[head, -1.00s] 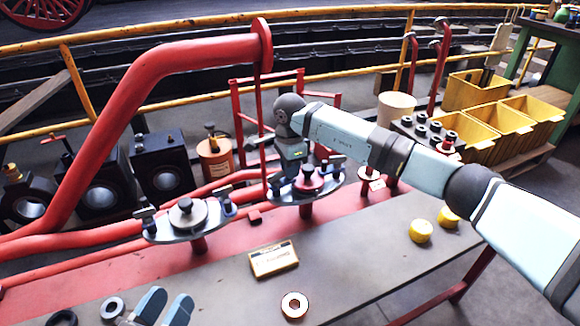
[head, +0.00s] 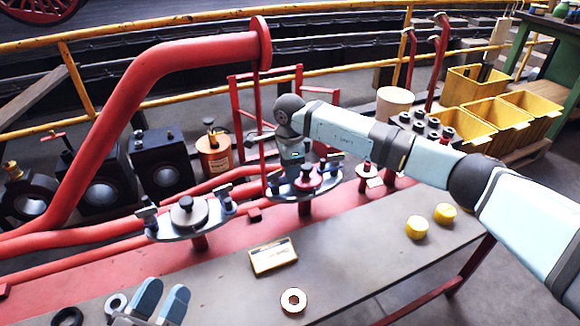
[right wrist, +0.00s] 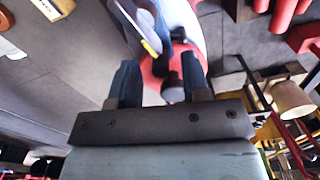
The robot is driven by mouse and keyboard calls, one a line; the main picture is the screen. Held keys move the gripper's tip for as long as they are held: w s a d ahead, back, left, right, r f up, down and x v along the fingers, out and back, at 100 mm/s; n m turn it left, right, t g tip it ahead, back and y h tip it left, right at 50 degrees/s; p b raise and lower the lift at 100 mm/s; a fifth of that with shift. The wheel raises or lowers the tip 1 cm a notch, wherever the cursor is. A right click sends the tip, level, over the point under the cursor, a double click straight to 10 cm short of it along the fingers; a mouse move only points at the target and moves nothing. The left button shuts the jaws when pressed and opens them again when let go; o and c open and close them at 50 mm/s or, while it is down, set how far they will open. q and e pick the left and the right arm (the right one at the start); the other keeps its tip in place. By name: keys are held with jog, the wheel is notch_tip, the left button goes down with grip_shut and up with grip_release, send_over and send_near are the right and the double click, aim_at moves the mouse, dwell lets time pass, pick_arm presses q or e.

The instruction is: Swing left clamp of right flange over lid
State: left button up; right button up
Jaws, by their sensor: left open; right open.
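The right flange (head: 290,196) is a grey plate on a red post, with a red lid (head: 308,178) on it. A dark clamp (head: 335,160) stands at its right end. The left clamp (head: 273,183) is partly hidden by my right wrist, so its swing position is unclear. My right gripper (right wrist: 160,70) is open over the flange. In the right wrist view, a dark knob and red surface show between and beyond its fingers, with a grey plate at upper left. I cannot tell whether the fingers touch anything. My left gripper (head: 160,300) is open and empty at lower left.
The left flange (head: 165,234) with a grey lid (head: 188,214) stands beside it. A tall red pipe (head: 120,110) rises at left.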

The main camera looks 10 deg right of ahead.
notch_tip(320, 180, up, 7)
jog(key=shift+p, duration=1)
pick_arm(q)
jog(key=shift+w+a+f+g+y+p, duration=0.1)
jog(key=shift+a+f+g+y+p, duration=0.15)
jog(key=shift+a+f+y+p, duration=0.25)
jog(key=shift+a+f+g+y+p, duration=0.2)
jog(key=shift+f+g+y, duration=0.1)
jog(key=shift+f, duration=0.25)
pick_arm(e)
notch_tip(320, 180, up, 7)
jog(key=shift+f, duration=0.2)
